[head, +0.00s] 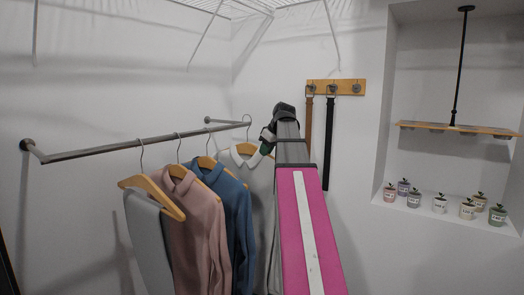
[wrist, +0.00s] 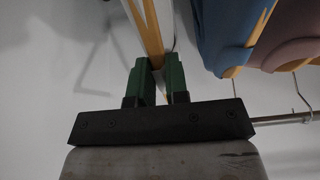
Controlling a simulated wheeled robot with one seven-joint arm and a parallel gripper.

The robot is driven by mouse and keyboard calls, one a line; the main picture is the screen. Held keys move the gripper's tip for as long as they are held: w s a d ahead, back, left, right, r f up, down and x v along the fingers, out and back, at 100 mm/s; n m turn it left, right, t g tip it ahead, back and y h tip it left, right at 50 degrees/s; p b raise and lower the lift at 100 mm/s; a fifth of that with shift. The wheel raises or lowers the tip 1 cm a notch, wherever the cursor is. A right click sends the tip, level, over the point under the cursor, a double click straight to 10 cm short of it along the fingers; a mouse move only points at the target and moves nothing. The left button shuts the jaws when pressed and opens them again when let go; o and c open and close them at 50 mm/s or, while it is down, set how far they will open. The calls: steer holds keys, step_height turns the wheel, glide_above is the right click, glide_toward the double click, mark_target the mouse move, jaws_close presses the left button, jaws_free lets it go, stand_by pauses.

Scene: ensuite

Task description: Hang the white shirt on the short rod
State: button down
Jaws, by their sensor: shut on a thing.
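The white shirt (head: 237,158) hangs on a wooden hanger (head: 247,148) in the head view, right of the other clothes and partly hidden by my arm. The hanger's hook (head: 248,121) is at the right end of a metal rod (head: 130,143); I cannot tell whether it rests over the rod. My gripper (head: 268,142) is at the hanger's right side. In the wrist view its green fingers (wrist: 160,82) are shut on the wooden hanger (wrist: 147,30). The rod shows at that view's right edge (wrist: 290,118). I cannot tell whether this is the short rod.
Grey trousers (head: 150,235), a pink shirt (head: 192,230) and a blue shirt (head: 232,215) hang to the left, close by. A hook board (head: 345,87) with two belts is on the wall at right. Several small pots (head: 440,203) stand in a niche. A wire shelf (head: 240,10) is above.

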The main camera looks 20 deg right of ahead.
steer(key=shift+s+d, duration=0.5)
steer(key=shift+s, duration=0.3)
steer(key=shift+s+d, duration=0.55)
steer(key=shift+s, duration=0.25)
steer(key=shift+s+d, duration=0.5)
steer(key=shift+s, duration=0.3)
steer(key=shift+s, duration=0.15)
